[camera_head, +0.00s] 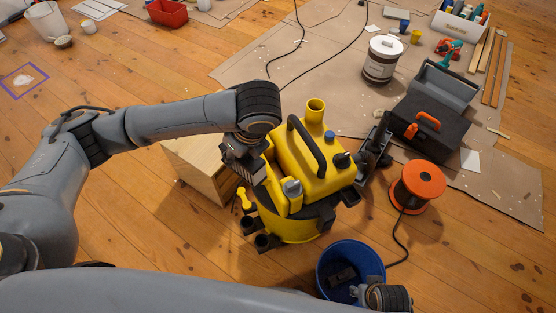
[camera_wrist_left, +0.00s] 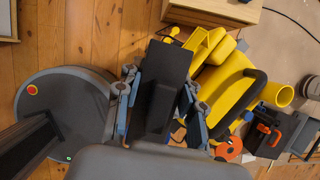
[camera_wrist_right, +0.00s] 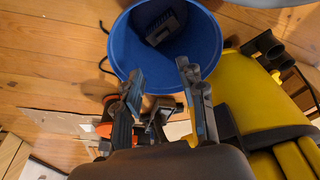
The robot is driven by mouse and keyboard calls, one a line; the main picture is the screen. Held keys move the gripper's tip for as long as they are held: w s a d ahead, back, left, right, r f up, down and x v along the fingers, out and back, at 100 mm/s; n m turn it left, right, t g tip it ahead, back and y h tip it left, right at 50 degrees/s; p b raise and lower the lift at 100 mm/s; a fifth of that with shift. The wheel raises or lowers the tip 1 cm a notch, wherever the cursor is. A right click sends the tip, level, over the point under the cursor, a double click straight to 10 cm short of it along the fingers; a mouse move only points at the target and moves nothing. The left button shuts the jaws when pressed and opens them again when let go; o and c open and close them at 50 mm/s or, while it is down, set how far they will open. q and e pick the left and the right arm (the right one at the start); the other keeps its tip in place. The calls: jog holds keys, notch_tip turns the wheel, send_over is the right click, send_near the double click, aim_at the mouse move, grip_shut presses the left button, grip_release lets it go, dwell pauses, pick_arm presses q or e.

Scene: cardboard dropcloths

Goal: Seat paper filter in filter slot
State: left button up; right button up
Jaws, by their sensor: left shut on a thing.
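The yellow vacuum (camera_head: 318,172) stands upright on the floor and has a black handle. My left gripper (camera_head: 243,165) is at its left side; in the left wrist view it is shut on a dark slab (camera_wrist_left: 167,62). I cannot tell from its look whether this is the paper filter. The slab is beside the vacuum's yellow body (camera_wrist_left: 228,85). The filter slot is not clearly visible. My right gripper (camera_wrist_right: 159,72) is open and empty over the near rim of the blue bucket (camera_wrist_right: 120,45). A dark ribbed block (camera_wrist_right: 163,28) lies inside the bucket.
A wooden box (camera_head: 195,170) stands close behind my left gripper. An orange cable reel (camera_head: 418,186) and a black toolbox (camera_head: 430,130) are to the right of the vacuum. A white tub (camera_head: 382,60) stands on the dropcloth (camera_head: 300,70).

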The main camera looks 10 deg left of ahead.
pick_arm(q)
jog(key=shift+w+d+f, duration=0.1)
jog(key=shift+w+d, duration=0.05)
jog(key=shift+w, duration=0.1)
jog(key=w+d+f+b, duration=0.4)
jog(key=w+f+b, duration=0.3)
jog(key=w+f, duration=0.5)
jog(key=shift+w+d+f, duration=0.2)
jog(key=shift+d+f, duration=0.1)
jog(key=shift+d, duration=0.1)
pick_arm(e)
notch_tip(320, 180, up, 16)
jog(key=w+t, duration=0.1)
jog(key=shift+w+f+t, duration=0.25)
jog(key=shift+t, duration=0.15)
jog(key=shift+s, duration=0.1)
pick_arm(q)
jog(key=shift+f, duration=0.45)
jog(key=o, duration=1.3)
jog(key=shift+c, duration=0.2)
pick_arm(e)
jog(key=shift+s+d+f+g, duration=0.15)
jog(key=shift+s+g, duration=0.25)
jog(key=shift+s, duration=0.2)
